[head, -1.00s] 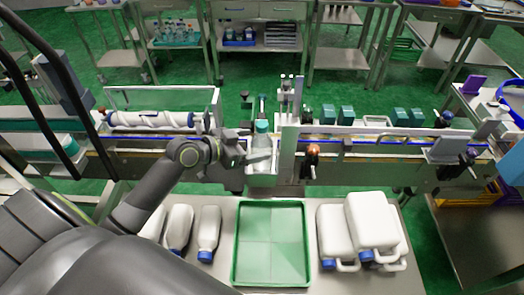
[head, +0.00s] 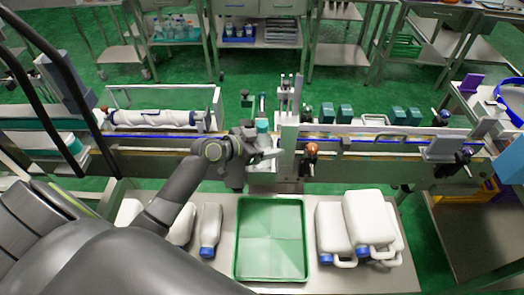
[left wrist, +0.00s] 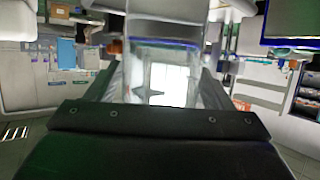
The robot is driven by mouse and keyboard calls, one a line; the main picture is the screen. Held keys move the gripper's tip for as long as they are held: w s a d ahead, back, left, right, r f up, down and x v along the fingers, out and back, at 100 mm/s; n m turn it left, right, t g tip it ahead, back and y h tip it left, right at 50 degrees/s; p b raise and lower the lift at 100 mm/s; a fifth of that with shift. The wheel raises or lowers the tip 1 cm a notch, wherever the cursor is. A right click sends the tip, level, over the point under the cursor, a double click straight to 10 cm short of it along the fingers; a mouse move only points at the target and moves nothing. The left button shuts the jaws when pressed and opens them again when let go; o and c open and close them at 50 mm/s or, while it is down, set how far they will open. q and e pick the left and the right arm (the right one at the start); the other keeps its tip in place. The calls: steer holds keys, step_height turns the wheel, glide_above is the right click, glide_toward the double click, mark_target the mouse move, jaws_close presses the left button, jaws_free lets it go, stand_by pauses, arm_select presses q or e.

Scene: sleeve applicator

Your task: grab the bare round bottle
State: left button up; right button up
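The bare round bottle (head: 262,126) is clear with a teal cap and stands upright at the conveyor, just left of a grey upright post. My left gripper (head: 266,157) reaches it from the left, with a finger across its front, and hides part of its body. In the left wrist view the clear bottle (left wrist: 163,52) fills most of the space between the two dark fingers of my left gripper (left wrist: 165,80). The fingers are spread on either side of it; firm contact is not clear. My right gripper is not in view.
A green tray (head: 271,200) lies empty on the front table. White bottles with blue caps (head: 210,228) lie left of it, and white jugs (head: 368,222) lie right. Teal boxes (head: 345,113) stand along the conveyor. A white roll (head: 152,117) is on the left.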

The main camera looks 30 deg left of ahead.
arm_select(q)
steer(key=c, duration=1.2)
steer(key=shift+r, duration=0.1)
